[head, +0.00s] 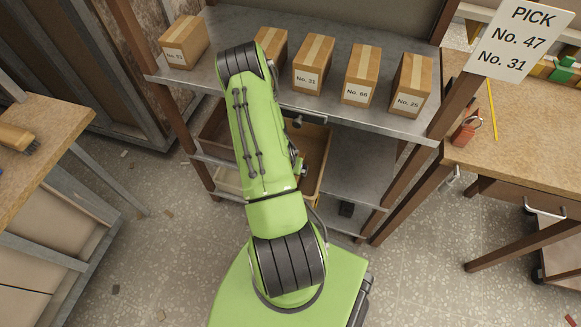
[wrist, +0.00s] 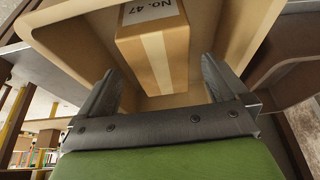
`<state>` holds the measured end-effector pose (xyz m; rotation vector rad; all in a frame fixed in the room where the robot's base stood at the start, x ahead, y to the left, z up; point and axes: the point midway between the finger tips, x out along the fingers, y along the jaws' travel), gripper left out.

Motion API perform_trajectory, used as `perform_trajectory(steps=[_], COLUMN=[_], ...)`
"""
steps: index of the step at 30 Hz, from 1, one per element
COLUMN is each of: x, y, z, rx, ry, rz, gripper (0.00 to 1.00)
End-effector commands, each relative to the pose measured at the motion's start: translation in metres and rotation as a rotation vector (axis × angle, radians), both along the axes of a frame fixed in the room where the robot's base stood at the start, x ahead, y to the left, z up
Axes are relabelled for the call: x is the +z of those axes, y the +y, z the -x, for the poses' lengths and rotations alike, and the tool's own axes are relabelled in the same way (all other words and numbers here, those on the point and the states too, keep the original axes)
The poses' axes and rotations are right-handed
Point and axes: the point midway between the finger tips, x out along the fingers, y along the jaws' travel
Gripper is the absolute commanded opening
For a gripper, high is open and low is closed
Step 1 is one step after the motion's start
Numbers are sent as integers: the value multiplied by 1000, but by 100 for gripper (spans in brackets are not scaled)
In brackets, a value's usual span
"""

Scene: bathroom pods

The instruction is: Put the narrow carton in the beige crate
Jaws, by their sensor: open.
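A narrow brown carton labelled No. 47 (wrist: 160,45), with a pale tape strip, sits inside the beige crate (wrist: 75,45) in the wrist view. My gripper (wrist: 159,70) is open, with one finger on each side of the carton's near end. I cannot tell whether the fingers touch it. In the head view the beige crate (head: 322,165) stands on a level under the top shelf, partly hidden by my arm. My gripper and the No. 47 carton are hidden there.
Several cartons stand on the metal top shelf (head: 215,60), including No. 31 (head: 313,65), No. 66 (head: 361,76) and No. 25 (head: 411,85). A darker brown crate (head: 212,132) is left of my arm. A sign (head: 516,38) reads PICK No. 47, No. 31.

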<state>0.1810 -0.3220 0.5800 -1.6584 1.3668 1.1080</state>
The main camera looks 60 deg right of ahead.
Motion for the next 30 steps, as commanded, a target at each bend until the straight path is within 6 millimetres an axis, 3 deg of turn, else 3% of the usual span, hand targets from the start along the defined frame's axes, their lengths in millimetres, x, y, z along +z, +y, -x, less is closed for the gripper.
perform_trajectory(steps=[1,4,14,17,20,24,27,30], x=[16,33,42,59,104,185,245,301], y=[4,12,17,19,33,82,131,185], z=[1,2,2,-16,-56,-109,-128,-128], rx=[0,1,1,42,148,365,545,738], ry=[-1,-1,-1,-15,-43,-79,-97,-109], rz=[1,1,1,2,-3,-20,-25,-23], gripper=[100,100,100,100,100,100,100,100])
